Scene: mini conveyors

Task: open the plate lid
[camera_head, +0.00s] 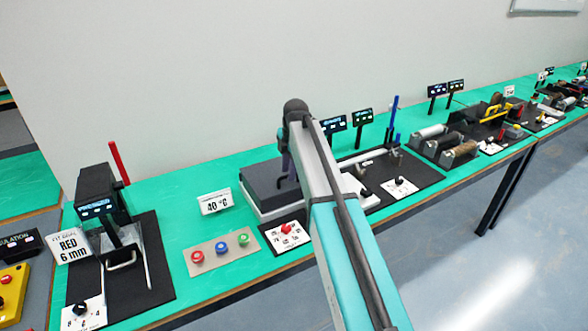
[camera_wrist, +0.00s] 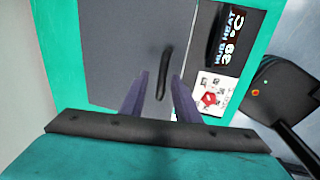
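The plate lid (camera_head: 262,183) is a dark grey flat slab on a pale base, left of my arm in the head view. In the wrist view the lid (camera_wrist: 110,45) fills the upper middle, with a black bar handle (camera_wrist: 165,62) on it. My gripper (camera_wrist: 161,75) has its two purple fingers apart, one on each side of the handle's line. I cannot tell whether they touch the handle. The lid looks closed and level. In the head view my arm hides most of the gripper and part of the lid's right side.
Several coloured buttons (camera_head: 221,247) sit nearer. A black press with a red lever (camera_head: 119,162) is at left. Black display stands (camera_head: 362,116) rise behind my arm.

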